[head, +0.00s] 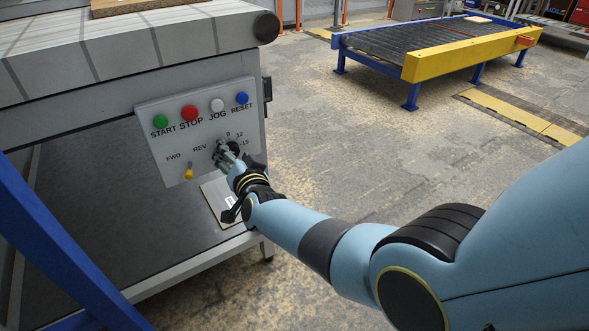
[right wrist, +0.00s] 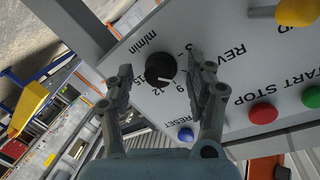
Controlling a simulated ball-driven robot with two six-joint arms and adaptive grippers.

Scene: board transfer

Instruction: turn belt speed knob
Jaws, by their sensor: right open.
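The belt speed knob (right wrist: 160,68) is round and black with a white pointer line, on a grey control panel (right wrist: 235,100) with printed numbers and "m/min". In the right wrist view, my right gripper (right wrist: 161,72) is open, with one finger on each side of the knob and visible gaps to it. Whether the fingertips reach the knob's depth I cannot tell. In the head view, my right gripper (head: 223,153) is at the lower right of the panel (head: 170,148) and hides most of the knob. My left gripper is out of view.
Green START (head: 160,121), red STOP (head: 189,113), white JOG (head: 217,105) and blue RESET (head: 242,98) buttons line the panel top. A yellow FWD/REV switch (head: 189,171) sits left of my gripper. A conveyor belt (head: 120,50) lies above. Open floor lies right.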

